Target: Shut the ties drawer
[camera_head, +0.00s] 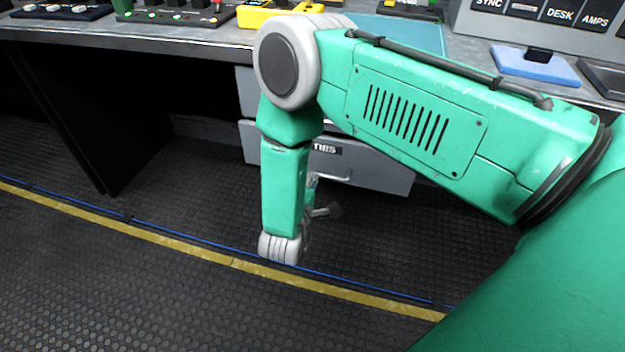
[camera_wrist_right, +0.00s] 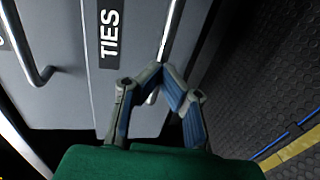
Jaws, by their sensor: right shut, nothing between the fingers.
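The ties drawer (camera_head: 375,173) is a grey drawer front with a black TIES label, low under the desk. It appears to stand out a little from the unit above it; my arm hides part of it. In the right wrist view its front (camera_wrist_right: 140,50) fills the middle, with a bar handle (camera_wrist_right: 173,28) beside the label (camera_wrist_right: 109,40). My right gripper (camera_head: 333,210) is shut and empty, low in front of the drawer, partly hidden behind my green arm. In the wrist view its fingertips (camera_wrist_right: 163,70) overlap the handle's near end; I cannot tell if they touch. My left gripper is out of view.
The desk (camera_head: 120,38) above carries control boxes, a yellow device (camera_head: 270,15) and a blue pad (camera_head: 535,66). Another drawer handle (camera_wrist_right: 28,50) shows at left in the wrist view. The dark studded floor is clear, with a yellow stripe (camera_head: 200,250) and a blue cable (camera_head: 190,233).

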